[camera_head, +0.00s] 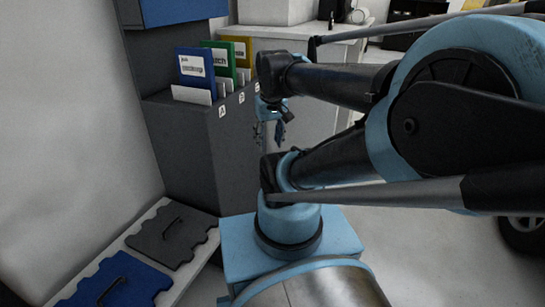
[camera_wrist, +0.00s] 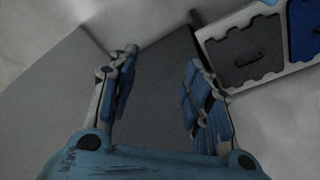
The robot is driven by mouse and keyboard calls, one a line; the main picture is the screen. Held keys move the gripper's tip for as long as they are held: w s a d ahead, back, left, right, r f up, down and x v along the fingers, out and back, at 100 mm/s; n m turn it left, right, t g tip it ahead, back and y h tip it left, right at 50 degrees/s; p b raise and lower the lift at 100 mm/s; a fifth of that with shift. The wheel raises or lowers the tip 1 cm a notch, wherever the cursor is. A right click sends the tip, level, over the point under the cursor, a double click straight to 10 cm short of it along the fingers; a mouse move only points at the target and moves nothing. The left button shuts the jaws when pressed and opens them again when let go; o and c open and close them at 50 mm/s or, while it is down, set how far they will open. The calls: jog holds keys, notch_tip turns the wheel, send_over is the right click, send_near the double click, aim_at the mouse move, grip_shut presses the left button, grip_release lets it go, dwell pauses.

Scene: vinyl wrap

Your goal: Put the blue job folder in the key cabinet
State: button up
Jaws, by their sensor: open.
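The blue job folder (camera_head: 196,75) stands upright with a white label in a dark grey holder (camera_head: 180,150), left of a green folder and a yellow folder. My gripper (camera_head: 270,132) hangs to the right of the holder in the head view, partly hidden by my arm. In the wrist view my gripper (camera_wrist: 160,60) has its fingers spread, with only a plain dark grey surface between them. No folder shows in the wrist view. A blue and grey box (camera_head: 178,12) is cut off at the top; I cannot tell whether it is the key cabinet.
A pale tray (camera_head: 128,232) with a grey and a blue handled panel lies at lower left; its edge (camera_wrist: 270,82) also shows in the wrist view. A white-topped counter (camera_head: 300,33) stands behind. Grey floor (camera_head: 440,255) is open at lower right, near a dark wheel (camera_head: 525,235).

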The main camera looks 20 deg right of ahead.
jog(key=shift+m, duration=0.5)
jog(key=s+f, duration=0.2)
jog(key=f, duration=0.1)
jog(key=s+f, duration=0.1)
jog(key=f, duration=0.1)
jog(key=shift+d, duration=0.3)
dwell(0.5)
